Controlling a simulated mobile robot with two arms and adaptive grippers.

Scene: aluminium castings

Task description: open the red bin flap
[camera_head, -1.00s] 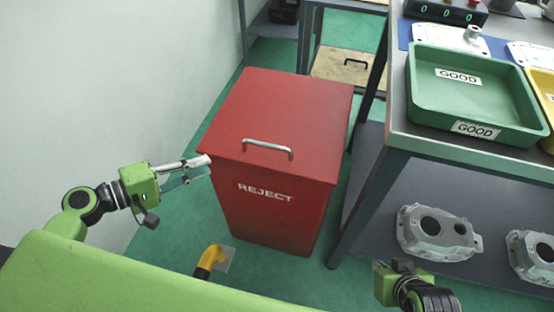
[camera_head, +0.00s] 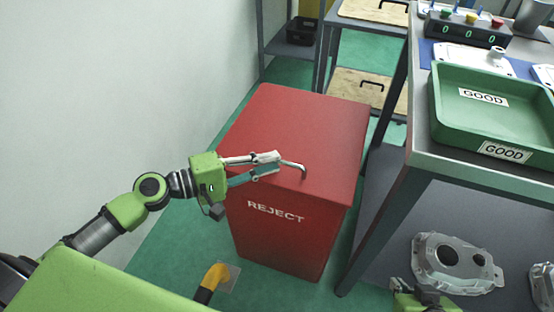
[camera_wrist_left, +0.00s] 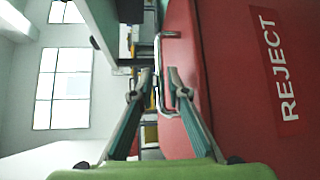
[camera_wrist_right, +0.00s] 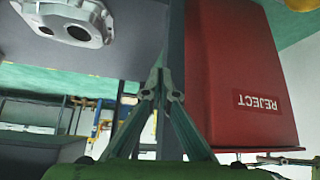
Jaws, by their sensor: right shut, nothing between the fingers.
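The red bin (camera_head: 283,240) marked REJECT stands on the floor. Its red flap (camera_head: 300,120) lies flat and closed on top. A pale metal handle (camera_head: 297,167) is at the flap's front edge. My left gripper (camera_head: 274,164) is at the handle's left part, hiding some of it. In the left wrist view its fingers (camera_wrist_left: 163,88) are apart, with the handle (camera_wrist_left: 158,60) at the gap between the tips; I cannot tell whether they touch it. My right gripper (camera_head: 422,298) is low at the bottom edge; its fingertips (camera_wrist_right: 161,92) meet with nothing between them.
A grey workbench (camera_head: 420,155) stands close right of the bin, carrying a green GOOD tray (camera_head: 500,165). An aluminium casting (camera_head: 450,262) lies on its lower shelf. A white wall (camera_head: 110,90) is on the left. A yellow post (camera_head: 211,282) stands before the bin.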

